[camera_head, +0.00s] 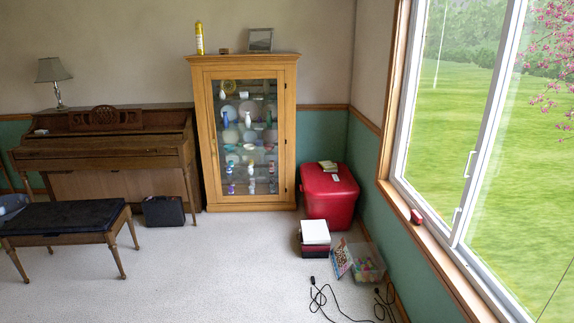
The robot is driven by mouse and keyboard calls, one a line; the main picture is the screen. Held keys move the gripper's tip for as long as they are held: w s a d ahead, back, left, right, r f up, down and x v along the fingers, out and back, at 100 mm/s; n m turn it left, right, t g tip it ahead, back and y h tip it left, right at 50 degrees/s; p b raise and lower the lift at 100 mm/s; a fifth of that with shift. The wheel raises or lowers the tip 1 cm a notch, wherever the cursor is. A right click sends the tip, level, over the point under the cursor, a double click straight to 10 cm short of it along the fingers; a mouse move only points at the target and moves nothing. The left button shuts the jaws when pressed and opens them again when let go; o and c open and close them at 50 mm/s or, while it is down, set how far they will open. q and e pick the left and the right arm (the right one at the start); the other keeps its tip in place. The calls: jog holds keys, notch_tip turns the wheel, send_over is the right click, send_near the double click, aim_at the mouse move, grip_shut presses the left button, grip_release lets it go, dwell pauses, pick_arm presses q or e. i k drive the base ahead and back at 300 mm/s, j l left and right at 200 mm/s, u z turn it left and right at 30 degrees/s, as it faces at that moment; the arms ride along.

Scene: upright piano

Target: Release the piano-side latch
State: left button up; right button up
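The upright piano (95,152) stands against the back wall at the left. A black case (164,211) stands on the carpet by the piano's right leg, with small bright spots on it too small to make out. The wooden display cabinet (291,120) stands right of the piano, its glass door closed. The window (433,190) at the right has a white frame with two small white handles or latches, an upper one (469,164) and a lower one (455,216). I cannot tell which part is the piano-side latch. Neither of my grippers is in view.
A bench (68,218) stands at the left front. A red chest (329,196), a clear bin (366,263) and a white-topped box (315,233) stand right of the cabinet. Black cables (322,298) lie on the floor. The middle carpet (220,265) is clear.

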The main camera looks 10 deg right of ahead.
aim_at(454, 216)
jog(key=i+j, duration=0.1)
jog(key=i, duration=0.45)
jog(key=i+j, duration=0.1)
jog(key=i, duration=0.45)
jog(key=i+j, duration=0.1)
jog(key=i, duration=0.45)
jog(key=i+j+z, duration=0.1)
jog(key=i, duration=0.5)
jog(key=i+l+z, duration=0.1)
jog(key=i+z, duration=0.15)
jog(key=z, duration=0.15)
jog(key=i+z, duration=0.3)
jog(key=z, duration=0.15)
jog(key=i+z, duration=0.4)
jog(key=i+j+z, duration=0.15)
jog(key=z, duration=0.25)
jog(key=i+j+z, duration=0.2)
jog(key=z, duration=0.2)
jog(key=i+z, duration=0.25)
jog(key=z, duration=0.15)
jog(key=i+z, duration=0.25)
jog(key=z, duration=0.15)
jog(key=i+j+z, duration=0.2)
jog(key=z, duration=0.2)
jog(key=i+j+z, duration=0.2)
jog(key=z, duration=0.2)
